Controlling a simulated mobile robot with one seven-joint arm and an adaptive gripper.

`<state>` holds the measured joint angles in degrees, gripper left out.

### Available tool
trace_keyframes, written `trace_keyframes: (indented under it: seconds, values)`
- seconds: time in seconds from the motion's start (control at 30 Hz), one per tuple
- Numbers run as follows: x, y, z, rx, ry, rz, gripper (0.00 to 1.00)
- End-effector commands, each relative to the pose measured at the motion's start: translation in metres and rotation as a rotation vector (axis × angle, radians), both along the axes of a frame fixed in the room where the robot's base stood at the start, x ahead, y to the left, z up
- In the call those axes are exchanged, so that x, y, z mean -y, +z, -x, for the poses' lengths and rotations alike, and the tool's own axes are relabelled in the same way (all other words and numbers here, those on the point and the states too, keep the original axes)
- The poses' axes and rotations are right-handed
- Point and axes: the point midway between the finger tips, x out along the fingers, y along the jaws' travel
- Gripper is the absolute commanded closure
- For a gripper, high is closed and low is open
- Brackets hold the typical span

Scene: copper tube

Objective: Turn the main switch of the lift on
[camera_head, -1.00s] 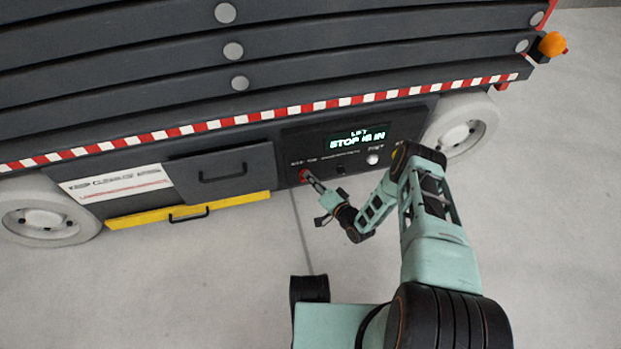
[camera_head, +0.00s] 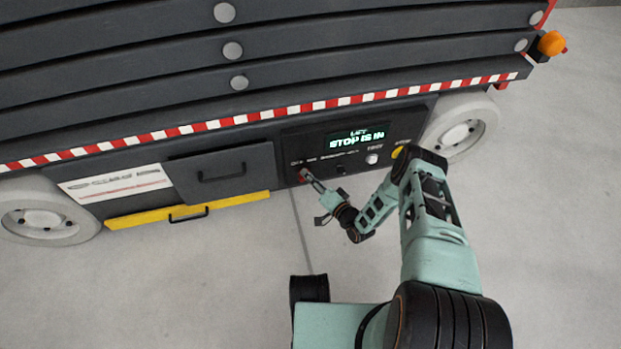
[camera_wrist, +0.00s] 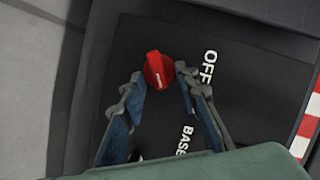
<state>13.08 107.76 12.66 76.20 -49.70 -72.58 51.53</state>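The lift (camera_head: 300,60) stands across the back, with a dark control panel (camera_head: 290,147) on its side. The panel's lit display (camera_head: 356,138) reads "STOP IS IN". A red rotary switch (camera_wrist: 157,72) sits on the panel in the wrist view, with "OFF" and "BASE" lettering beside it. In the head view the red switch (camera_head: 303,174) is partly hidden by my gripper (camera_head: 307,177). In the wrist view my gripper (camera_wrist: 158,80) has its fingers apart, one on each side of the switch. Gaps show between the fingertips and the knob; I cannot tell whether they touch it.
A white button (camera_head: 372,159), a small dark knob (camera_head: 341,168) and a yellow part (camera_head: 397,152) are on the panel to the right. A yellow tray (camera_head: 235,202) with a handle juts out at left. The grey floor (camera_head: 180,290) in front is clear.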

Motion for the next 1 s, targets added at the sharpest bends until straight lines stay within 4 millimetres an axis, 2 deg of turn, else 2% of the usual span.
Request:
trace_keyframes:
  seconds: [0.23, 0.63, 1.0]
  values:
    - [0.006, 0.002, 0.008, -0.001, 0.000, 0.001, 0.71]
    - [0.040, 0.013, 0.054, -0.001, -0.002, 0.000, 0.71]
    - [0.043, 0.014, 0.060, 0.001, 0.000, 0.001, 0.71]
